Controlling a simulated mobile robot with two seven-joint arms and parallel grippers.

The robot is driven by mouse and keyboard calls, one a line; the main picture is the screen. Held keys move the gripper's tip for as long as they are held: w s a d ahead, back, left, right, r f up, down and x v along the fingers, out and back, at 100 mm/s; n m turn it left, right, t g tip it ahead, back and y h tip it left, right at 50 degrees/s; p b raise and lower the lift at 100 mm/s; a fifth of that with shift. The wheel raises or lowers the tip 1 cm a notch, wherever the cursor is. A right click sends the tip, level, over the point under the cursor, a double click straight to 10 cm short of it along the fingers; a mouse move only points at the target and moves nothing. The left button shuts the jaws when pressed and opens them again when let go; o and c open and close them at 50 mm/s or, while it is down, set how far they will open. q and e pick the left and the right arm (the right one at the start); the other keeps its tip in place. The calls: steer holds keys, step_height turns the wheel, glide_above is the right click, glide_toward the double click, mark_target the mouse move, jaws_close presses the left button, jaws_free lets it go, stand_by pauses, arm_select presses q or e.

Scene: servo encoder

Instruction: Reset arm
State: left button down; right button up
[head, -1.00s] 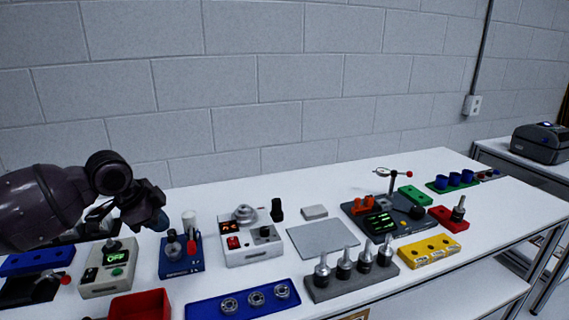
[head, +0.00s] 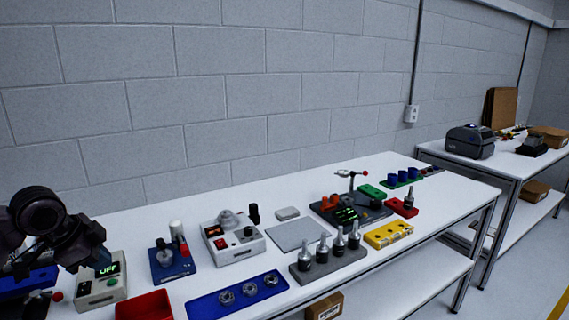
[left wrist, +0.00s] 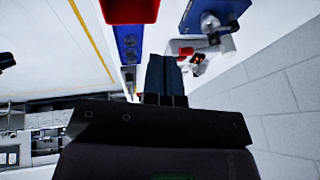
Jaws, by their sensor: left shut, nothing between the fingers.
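My left gripper (head: 101,260) is at the left edge of the head view, dark and raised above the white bench (head: 425,207). It hangs over the beige box with a green-lit display (head: 103,288) and touches nothing that I can see. In the left wrist view its two dark fingers (left wrist: 165,76) are together with nothing between them. My right gripper is not in view.
Near the left arm are a red bin (head: 145,306), a blue stand (head: 170,262) and a white device (head: 232,240). Farther right are a blue tray with rings (head: 206,303), a grey holder (head: 318,267) and a yellow block (head: 388,235). A printer (head: 470,142) stands on another table.

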arm_select(q)
steer(key=s+d+f+n, duration=0.1)
steer(key=s+d+f, duration=0.4)
steer(key=s+f, duration=0.3)
steer(key=s+d+f+n, duration=0.2)
steer(key=s+d+f, duration=0.4)
steer(key=f, duration=0.4)
steer(key=s+f+n+g+y, duration=0.1)
steer(key=s+f+n+y, duration=0.2)
steer(key=s+n, duration=1)
steer(key=w+f+m+t, duration=0.3)
steer(key=f+m+t, duration=0.1)
steer(key=f+t, duration=0.4)
steer(key=shift+w+d+f+m+h, duration=0.15)
steer(key=shift+w+f+m+h, duration=0.2)
steer(key=shift+f, duration=0.6)
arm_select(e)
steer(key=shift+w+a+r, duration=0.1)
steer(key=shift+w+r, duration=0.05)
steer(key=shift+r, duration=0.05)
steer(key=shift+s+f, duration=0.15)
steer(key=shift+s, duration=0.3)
